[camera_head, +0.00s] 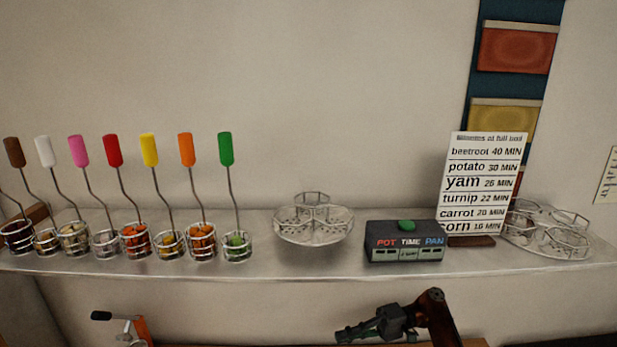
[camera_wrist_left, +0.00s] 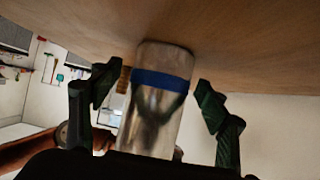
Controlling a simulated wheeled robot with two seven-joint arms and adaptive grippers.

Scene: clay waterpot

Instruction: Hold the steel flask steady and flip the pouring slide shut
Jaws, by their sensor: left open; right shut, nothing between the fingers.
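The steel flask (camera_wrist_left: 152,118), a shiny cylinder with a blue band, shows in the left wrist view, where the wooden surface appears at the top of the picture. My left gripper (camera_wrist_left: 154,84) is open, with one dark finger on each side of the flask and visible gaps between. My right gripper (camera_head: 345,334) is shut and empty at the bottom of the head view, pointing left. I cannot make out the pouring slide. An orange part with a black-ended lever (camera_head: 122,321) shows at the lower left of the head view; I cannot tell whether it belongs to the flask.
A shelf (camera_head: 300,262) crosses the head view. It carries several wire baskets with coloured-handled ladles (camera_head: 150,150), a cup rack (camera_head: 313,222), a timer box (camera_head: 404,242), a sign card (camera_head: 483,185) and another rack (camera_head: 545,232). A wooden surface (camera_wrist_left: 240,40) shows in the wrist view.

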